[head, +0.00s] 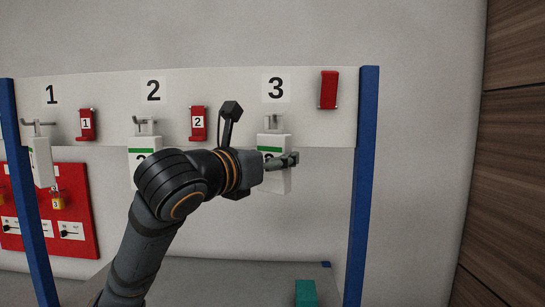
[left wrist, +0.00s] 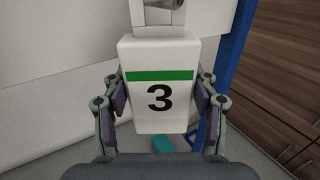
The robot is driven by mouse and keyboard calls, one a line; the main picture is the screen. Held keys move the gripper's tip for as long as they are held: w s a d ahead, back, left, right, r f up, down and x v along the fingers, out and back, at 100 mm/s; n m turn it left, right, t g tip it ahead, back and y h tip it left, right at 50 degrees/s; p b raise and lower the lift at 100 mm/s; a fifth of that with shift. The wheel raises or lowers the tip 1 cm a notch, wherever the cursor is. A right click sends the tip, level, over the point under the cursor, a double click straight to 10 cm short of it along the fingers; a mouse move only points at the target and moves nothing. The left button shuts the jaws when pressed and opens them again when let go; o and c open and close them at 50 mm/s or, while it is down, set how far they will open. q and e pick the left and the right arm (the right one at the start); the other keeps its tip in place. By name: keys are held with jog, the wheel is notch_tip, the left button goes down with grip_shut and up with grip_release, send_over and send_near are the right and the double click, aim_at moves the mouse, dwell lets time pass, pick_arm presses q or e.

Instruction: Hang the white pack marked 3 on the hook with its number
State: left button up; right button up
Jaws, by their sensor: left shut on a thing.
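The white pack marked 3 (left wrist: 158,115) fills the middle of the left wrist view, upright, with a green stripe above its number. In the head view the pack (head: 274,142) is at the hook under the number 3 (head: 272,120), partly hidden by my gripper. My left gripper (head: 288,161) is shut on the pack, one finger on each side, as the left wrist view (left wrist: 160,102) shows. The pack's top is close to the hook; I cannot tell whether the hook passes through it. My right gripper is not in view.
White packs hang at hook 1 (head: 42,162) and hook 2 (head: 145,142). Red pieces (head: 87,130) (head: 198,135) (head: 329,90) sit on the white board (head: 315,125) between blue posts (head: 364,180). A teal block (head: 305,292) lies below. A red panel (head: 78,210) is at left.

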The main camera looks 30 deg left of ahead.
pick_arm(q)
jog(key=shift+w+f, duration=0.1)
jog(key=shift+w, duration=0.2)
jog(key=shift+w+a+f, duration=0.1)
jog(key=shift+w, duration=0.15)
jog(key=o, duration=0.8)
jog(key=shift+c, duration=0.2)
jog(key=o, duration=0.5)
jog(key=shift+s, duration=0.3)
jog(key=shift+o, duration=0.2)
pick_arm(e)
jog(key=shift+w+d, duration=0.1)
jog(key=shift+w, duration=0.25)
pick_arm(q)
jog(key=shift+w, duration=0.15)
